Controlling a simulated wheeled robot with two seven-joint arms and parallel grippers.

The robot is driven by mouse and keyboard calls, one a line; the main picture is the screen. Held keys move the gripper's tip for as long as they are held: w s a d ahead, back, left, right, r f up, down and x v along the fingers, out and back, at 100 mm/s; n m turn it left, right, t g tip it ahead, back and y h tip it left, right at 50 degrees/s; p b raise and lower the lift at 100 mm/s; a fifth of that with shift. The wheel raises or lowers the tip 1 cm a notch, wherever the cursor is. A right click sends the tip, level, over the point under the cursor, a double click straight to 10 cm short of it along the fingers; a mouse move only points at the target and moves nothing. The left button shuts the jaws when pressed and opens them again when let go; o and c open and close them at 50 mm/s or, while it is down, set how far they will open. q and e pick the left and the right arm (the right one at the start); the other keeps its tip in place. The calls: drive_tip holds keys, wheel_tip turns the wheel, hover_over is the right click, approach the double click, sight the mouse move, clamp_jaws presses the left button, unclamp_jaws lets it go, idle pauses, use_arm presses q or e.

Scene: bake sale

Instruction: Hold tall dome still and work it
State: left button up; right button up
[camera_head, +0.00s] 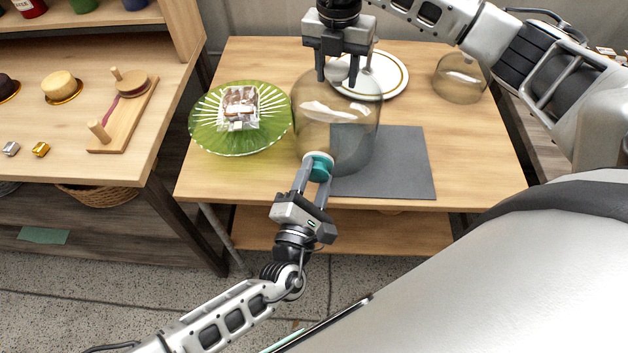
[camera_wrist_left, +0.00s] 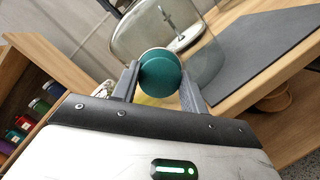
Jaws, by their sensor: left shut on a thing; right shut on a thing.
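The tall dome (camera_head: 345,145) is clear glass and stands upright on the table, partly over a dark grey mat (camera_head: 410,165). My right gripper (camera_head: 337,77) comes down from above and is shut on the top of the dome; the exact grip there is hard to make out. A teal round knob (camera_head: 319,168) sits at the dome's lower front. My left gripper (camera_head: 314,178) is shut on this knob, one finger on each side. In the left wrist view the knob (camera_wrist_left: 165,78) is between the fingers, with the glass behind it.
A green glass plate (camera_head: 205,135) with a wrapped item (camera_head: 240,103) is left of the dome. A white gold-rimmed plate (camera_head: 395,78) lies behind it. A smaller glass dome (camera_head: 460,82) stands at the back right. A wooden shelf unit (camera_head: 100,165) with small goods is at left.

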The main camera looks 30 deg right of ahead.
use_arm(q)
drive_tip(key=shift+x, duration=1.25)
use_arm(e)
drive_tip(key=shift+s+a+f, duration=0.1)
drive_tip(key=shift+s+f, duration=0.1)
drive_tip(key=shift+f, duration=0.2)
use_arm(q)
drive_tip(key=shift+a+f, duration=0.1)
drive_tip(key=shift+f, duration=0.05)
